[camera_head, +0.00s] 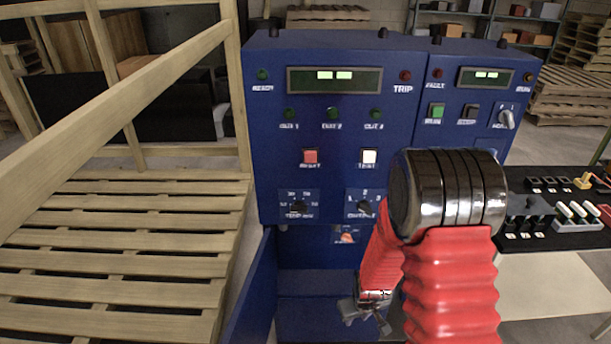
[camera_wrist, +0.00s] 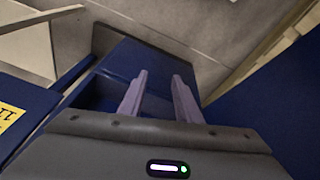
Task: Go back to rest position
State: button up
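My gripper (camera_head: 364,314) is low in front of the blue control panel (camera_head: 325,150) in the head view, at the end of my red-sleeved arm. In the wrist view its two fingers (camera_wrist: 158,92) stand apart with nothing between them, so it is open and empty. Blue box surfaces lie beyond the fingertips. The panel has lit displays, a red button (camera_head: 310,157), a white button (camera_head: 369,157) and dark knobs. An orange switch (camera_head: 347,238) sits in the opening below the panel. My arm hides part of the panel's lower right.
An open blue door (camera_head: 255,295) stands at the lower left of the cabinet. A wooden pallet crate (camera_head: 120,250) fills the left. A table (camera_head: 550,285) with switches and connectors stands at right. Stacked pallets (camera_head: 570,95) and shelves are behind. A yellow label (camera_wrist: 10,116) shows in the wrist view.

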jog(key=s+r+m+t, duration=0.1)
jog(key=s+r, duration=0.5)
jog(key=r, duration=0.7)
jog(key=s+r+m+t, duration=0.1)
jog(key=s+r, duration=0.6)
jog(key=r, duration=0.6)
jog(key=s+r+m, duration=0.1)
jog(key=s+r, duration=0.5)
jog(key=r, duration=0.7)
jog(key=shift+s+d+t, duration=0.3)
jog(key=shift+d+t, duration=0.1)
jog(key=shift+d, duration=0.05)
